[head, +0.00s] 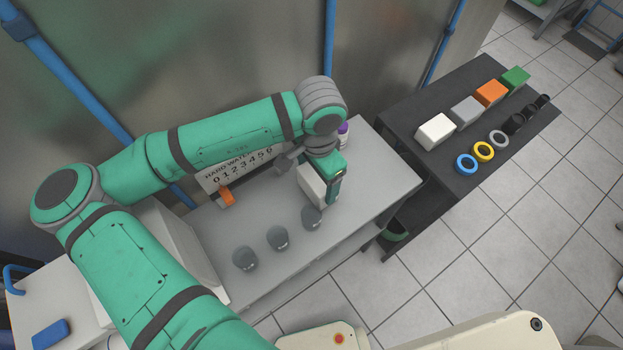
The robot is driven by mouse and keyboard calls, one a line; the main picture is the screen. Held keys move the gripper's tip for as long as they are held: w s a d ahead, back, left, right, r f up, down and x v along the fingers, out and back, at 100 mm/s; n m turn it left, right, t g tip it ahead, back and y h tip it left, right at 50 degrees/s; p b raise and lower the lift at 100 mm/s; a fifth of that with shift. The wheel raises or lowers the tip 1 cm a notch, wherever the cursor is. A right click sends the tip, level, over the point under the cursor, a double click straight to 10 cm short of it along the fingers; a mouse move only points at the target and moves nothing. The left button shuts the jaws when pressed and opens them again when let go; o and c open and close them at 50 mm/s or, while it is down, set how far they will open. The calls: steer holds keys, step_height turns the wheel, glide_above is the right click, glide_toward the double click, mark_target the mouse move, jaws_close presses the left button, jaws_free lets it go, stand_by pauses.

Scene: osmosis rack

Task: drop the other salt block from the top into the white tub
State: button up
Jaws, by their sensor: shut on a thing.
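My gripper (331,188) is over the right part of the grey bench, pointing down. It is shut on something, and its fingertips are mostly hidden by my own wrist. A white block-like thing (311,184) shows right beside the jaws; it looks like the thing held, but the grip itself is hidden. A large white box-shaped body (186,246) stands at the bench's left end, partly behind my arm. I cannot tell whether it is the white tub, and its top is largely covered. No other salt block is clearly recognisable.
Several grey cups, one of them here (277,238), line the bench (375,185) front. A number card (240,172), an orange piece (227,196) and a purple-topped bottle (343,133) are behind. The dark table (400,115) at right holds coloured blocks and rings.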

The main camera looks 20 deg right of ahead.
steer(key=shift+a+f, duration=0.1)
steer(key=shift+f, duration=0.4)
steer(key=shift+f, duration=0.2)
steer(key=o, duration=2)
steer(key=shift+o, duration=0.2)
